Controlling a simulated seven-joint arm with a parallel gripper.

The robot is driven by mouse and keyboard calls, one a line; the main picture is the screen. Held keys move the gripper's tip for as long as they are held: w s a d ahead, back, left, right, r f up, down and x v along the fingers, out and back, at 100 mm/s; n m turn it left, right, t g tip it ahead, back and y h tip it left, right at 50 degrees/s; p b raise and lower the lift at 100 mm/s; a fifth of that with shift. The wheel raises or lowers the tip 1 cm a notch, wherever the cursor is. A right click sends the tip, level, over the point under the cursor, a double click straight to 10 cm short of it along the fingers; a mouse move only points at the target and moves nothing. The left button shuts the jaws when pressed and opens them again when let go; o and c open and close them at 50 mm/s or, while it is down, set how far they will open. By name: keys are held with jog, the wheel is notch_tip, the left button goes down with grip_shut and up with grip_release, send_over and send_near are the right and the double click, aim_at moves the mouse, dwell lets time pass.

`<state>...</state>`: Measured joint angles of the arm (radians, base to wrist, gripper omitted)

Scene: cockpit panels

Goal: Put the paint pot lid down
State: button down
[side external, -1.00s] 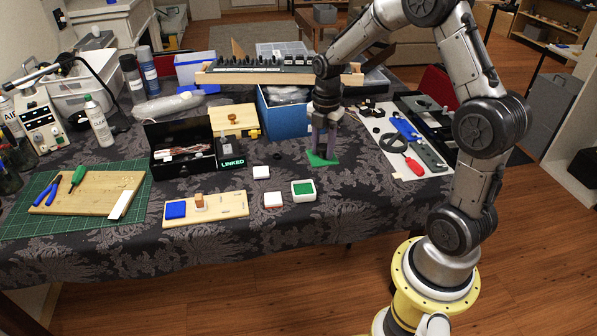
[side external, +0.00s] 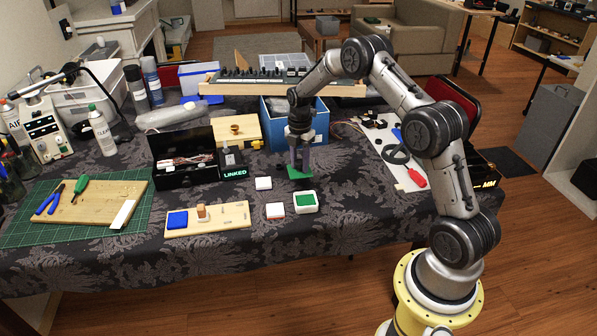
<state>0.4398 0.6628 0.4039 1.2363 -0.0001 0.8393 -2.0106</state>
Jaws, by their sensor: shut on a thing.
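My gripper (side external: 300,166) points down over the table and is shut on a green paint pot lid (side external: 301,176). The lid shows as a thin green piece below the fingertips, and the fingers hide part of it. It looks slightly tilted; I cannot tell whether it touches the cloth. A white paint pot with a green top face (side external: 306,202) stands just in front of it.
A wooden board (side external: 225,217) with a blue square (side external: 178,219) lies at the front left. The cloth at front right (side external: 370,215) is clear.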

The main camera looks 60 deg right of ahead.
aim_at(298, 169)
jog(key=shift+w+d+f, duration=0.15)
jog(key=shift+w+f, duration=0.15)
jog(key=shift+f, duration=1.6)
jog(key=shift+f, duration=0.15)
jog(key=c, duration=0.5)
grip_release()
